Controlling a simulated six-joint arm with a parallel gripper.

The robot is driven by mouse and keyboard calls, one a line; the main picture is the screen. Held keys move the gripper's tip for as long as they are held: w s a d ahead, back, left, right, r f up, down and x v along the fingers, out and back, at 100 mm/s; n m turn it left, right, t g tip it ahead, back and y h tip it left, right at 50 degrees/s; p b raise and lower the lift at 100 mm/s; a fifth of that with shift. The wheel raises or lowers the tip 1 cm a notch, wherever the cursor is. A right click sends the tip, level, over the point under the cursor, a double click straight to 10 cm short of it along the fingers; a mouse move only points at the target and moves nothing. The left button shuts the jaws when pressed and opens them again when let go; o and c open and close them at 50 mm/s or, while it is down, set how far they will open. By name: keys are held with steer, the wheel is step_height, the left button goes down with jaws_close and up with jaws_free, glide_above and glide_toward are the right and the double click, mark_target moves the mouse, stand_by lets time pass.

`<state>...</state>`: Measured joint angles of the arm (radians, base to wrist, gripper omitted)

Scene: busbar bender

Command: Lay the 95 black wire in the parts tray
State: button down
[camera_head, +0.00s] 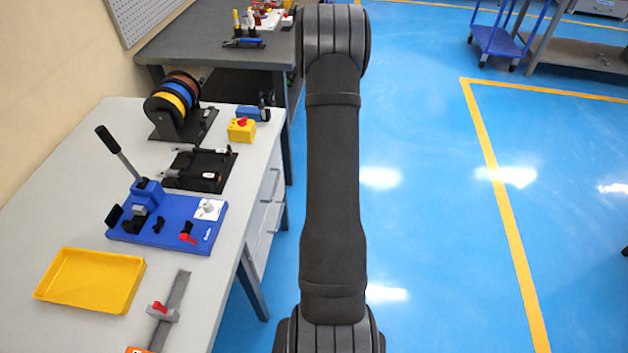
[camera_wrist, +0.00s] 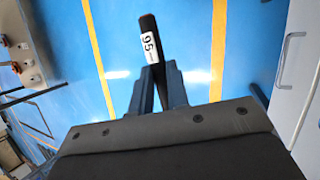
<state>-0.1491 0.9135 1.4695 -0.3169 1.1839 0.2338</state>
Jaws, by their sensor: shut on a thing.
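The 95 black wire (camera_wrist: 148,26) shows in the wrist view as a short black rod with a white label reading 95. My gripper (camera_wrist: 160,75) is shut on it, and the wire sticks out beyond the fingertips. Behind it in that view is blue floor, so it is held clear of the bench. The parts tray is most likely the yellow tray (camera_head: 65,292), shallow and empty, at the front left of the bench in the head view. My gripper and the wire do not show in the head view.
On the grey bench (camera_head: 45,225) stand a blue bending tool (camera_head: 165,238) with a raised lever, a black fixture (camera_head: 200,180), a reel stand (camera_head: 190,130) and a yellow box with a red knob (camera_head: 242,130). A ruler with a red-knobbed stop (camera_head: 178,290) lies right of the tray.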

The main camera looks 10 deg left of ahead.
steer(key=w+a+r+n+t+h, duration=0.1)
steer(key=a+r+n, duration=0.1)
steer(key=a+r, duration=0.5)
steer(key=a+r+n+t, duration=0.1)
steer(key=a+r+n, duration=0.15)
steer(key=a, duration=0.95)
steer(key=w+a+r+n+t+h, duration=0.1)
steer(key=a+r+n, duration=0.1)
steer(key=a+r, duration=0.5)
steer(key=s+a+r+n+t, duration=0.1)
steer(key=s+a+r, duration=0.4)
steer(key=a, duration=0.4)
steer(key=s+a+r+n, duration=0.2)
steer(key=s+a+r, duration=0.3)
steer(key=s+a, duration=0.2)
steer(key=s+a+r+n+t, duration=0.1)
steer(key=s+a+r+n, duration=0.1)
steer(key=s+a+r, duration=0.4)
steer(key=shift+s+a+n+t+y, duration=0.1)
steer(key=shift+a+n+t+y, duration=0.25)
steer(key=shift+a, duration=2)
steer(key=s+a, duration=0.2)
steer(key=s, duration=0.2)
steer(key=n+t+y, duration=0.1)
steer(key=n+t, duration=0.1)
steer(key=n, duration=0.3)
glide_above(105, 287)
step_height(105, 287, down, 20)
steer(key=shift+f, duration=3.45)
